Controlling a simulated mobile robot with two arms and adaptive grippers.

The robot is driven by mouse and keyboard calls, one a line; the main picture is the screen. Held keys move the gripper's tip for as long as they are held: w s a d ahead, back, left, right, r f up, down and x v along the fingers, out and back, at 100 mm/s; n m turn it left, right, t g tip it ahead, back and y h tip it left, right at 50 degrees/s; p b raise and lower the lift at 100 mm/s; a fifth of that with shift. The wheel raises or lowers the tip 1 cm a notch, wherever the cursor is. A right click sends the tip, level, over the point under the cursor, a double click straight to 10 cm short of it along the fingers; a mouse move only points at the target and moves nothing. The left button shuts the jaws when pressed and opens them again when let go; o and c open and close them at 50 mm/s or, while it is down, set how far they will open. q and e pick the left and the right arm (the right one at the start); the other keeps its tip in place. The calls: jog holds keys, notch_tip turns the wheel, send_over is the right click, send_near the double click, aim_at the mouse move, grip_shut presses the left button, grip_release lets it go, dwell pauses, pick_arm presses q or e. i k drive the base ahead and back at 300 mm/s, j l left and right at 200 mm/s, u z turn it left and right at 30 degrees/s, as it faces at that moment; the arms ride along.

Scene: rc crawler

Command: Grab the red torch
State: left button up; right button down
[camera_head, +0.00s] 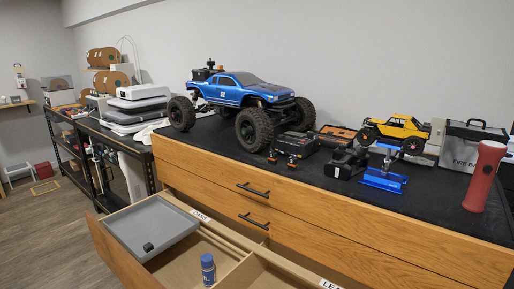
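The red torch (482,182) stands upright on the black top of the wooden drawer cabinet (330,205), at the far right in the head view. Its wider head is at the top. Nothing covers it and nothing holds it. Neither my left nor my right gripper is in view.
A blue stand (383,180) and a yellow crawler (397,130) are left of the torch; a grey fire bag box (470,146) is behind it. A large blue truck (240,92) stands further left. An open drawer (122,250) juts out in front, holding a grey tray (180,240) and blue bottle (208,268).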

aim_at(490, 153)
jog(key=z, duration=1.35)
jog(key=l, duration=0.15)
jog(key=z, duration=0.05)
